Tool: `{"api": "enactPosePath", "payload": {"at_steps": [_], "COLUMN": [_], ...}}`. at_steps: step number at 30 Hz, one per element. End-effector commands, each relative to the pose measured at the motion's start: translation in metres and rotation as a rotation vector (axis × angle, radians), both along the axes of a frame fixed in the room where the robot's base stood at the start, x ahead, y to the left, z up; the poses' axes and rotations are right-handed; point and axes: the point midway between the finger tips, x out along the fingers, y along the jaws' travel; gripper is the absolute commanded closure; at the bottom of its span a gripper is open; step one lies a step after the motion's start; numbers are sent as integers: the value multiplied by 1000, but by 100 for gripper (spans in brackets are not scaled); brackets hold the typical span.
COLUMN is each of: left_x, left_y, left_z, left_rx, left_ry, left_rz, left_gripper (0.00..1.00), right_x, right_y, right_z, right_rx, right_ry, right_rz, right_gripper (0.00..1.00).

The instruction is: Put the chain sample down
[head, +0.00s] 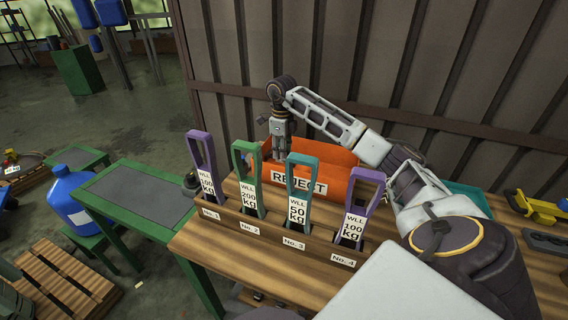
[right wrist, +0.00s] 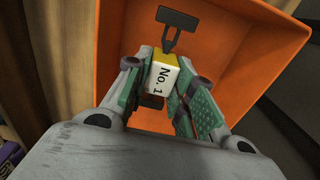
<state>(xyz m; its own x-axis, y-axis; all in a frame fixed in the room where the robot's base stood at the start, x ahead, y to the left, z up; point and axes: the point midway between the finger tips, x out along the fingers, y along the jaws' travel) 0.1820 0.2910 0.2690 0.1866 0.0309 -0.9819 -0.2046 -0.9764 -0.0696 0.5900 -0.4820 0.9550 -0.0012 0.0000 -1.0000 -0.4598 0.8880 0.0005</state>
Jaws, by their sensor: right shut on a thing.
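My right gripper (head: 278,158) points down over the left part of the orange bin (head: 338,157) labelled REJECT (head: 299,183). In the right wrist view its green-padded fingers (right wrist: 168,100) are shut on the chain sample, whose white and yellow tag (right wrist: 163,76) reads "No. 1". A dark metal piece (right wrist: 180,20) shows beyond the tag, against the orange bin (right wrist: 245,50). Whether the sample touches the bin floor cannot be told. In the head view the sample is hidden by the gripper and bin wall. My left gripper is out of view.
A wooden rack (head: 276,237) with several upright coloured handles, labelled No. 1 to No. 4, stands in front of the bin on the wooden table (head: 205,262). A corrugated wall (head: 340,60) is close behind. A teal tray (head: 468,198) and yellow tool (head: 527,204) lie right.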

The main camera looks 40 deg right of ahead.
Motion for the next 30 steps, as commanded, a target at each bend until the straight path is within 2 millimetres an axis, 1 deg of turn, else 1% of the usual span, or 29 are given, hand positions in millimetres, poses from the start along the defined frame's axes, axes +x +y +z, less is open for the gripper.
{"api": "enactPosePath", "payload": {"at_steps": [3,6,17,20,27,30], "left_x": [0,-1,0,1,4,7], "left_y": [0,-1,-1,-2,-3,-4], "left_z": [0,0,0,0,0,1], "left_rx": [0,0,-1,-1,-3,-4], "left_ry": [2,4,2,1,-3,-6], "left_rz": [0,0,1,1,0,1], "left_gripper": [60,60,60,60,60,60], "right_x": [0,0,0,0,0,0], "right_y": [0,0,0,0,0,0], "right_z": [-13,-18,-20,-24,-48,-55], "right_rx": [1,1,0,0,2,0], "right_ry": [0,-2,-2,-1,1,0], "right_rz": [0,0,0,0,1,0], "right_gripper": [100,100,100,100,100,100]}}
